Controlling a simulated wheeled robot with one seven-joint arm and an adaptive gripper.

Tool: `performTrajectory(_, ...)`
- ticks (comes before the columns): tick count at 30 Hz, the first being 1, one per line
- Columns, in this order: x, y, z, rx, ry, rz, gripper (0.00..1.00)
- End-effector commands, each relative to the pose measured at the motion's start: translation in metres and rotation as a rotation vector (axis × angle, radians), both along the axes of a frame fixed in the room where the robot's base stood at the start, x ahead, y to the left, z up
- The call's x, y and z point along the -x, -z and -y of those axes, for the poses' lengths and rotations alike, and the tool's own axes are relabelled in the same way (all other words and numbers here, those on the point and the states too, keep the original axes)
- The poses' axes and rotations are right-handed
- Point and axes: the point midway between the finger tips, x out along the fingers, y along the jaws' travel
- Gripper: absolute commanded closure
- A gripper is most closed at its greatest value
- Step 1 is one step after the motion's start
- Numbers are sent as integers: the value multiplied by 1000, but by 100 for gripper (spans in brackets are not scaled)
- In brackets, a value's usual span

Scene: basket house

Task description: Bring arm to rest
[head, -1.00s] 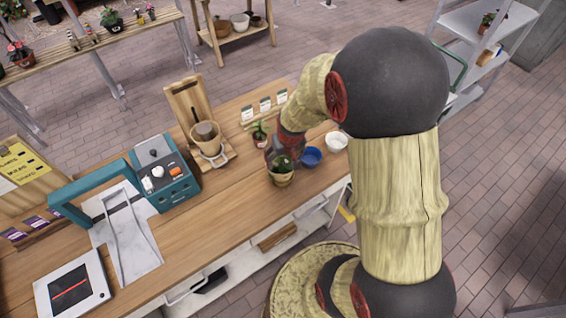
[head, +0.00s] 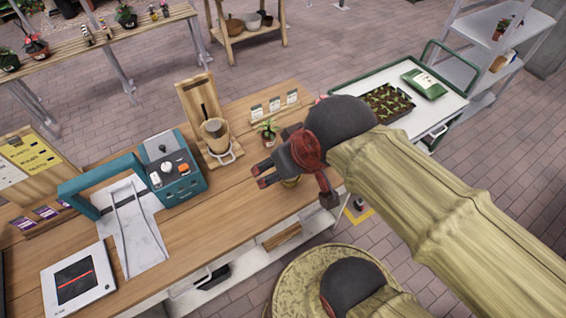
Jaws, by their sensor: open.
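My gripper (head: 292,193) is at the right end of the wooden counter (head: 220,215), at the end of my arm. Its dark fingers are spread apart and I see nothing held between them. My arm stretches in from the lower right of the head view and covers the counter's right end.
A small plant (head: 268,134), a wooden stand with a pot (head: 216,133), a teal device (head: 175,170) and a white scale (head: 78,283) stand on the counter. A white cart (head: 440,120) holds a seedling tray (head: 386,103). Brick floor is open behind.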

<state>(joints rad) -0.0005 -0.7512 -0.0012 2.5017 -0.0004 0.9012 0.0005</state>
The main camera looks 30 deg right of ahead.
Motion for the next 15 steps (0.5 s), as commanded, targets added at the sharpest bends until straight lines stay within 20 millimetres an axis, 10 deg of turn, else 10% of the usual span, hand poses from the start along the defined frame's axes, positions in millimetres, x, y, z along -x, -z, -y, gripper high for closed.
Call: performTrajectory(15,-1,26,0,0,0,0,31)
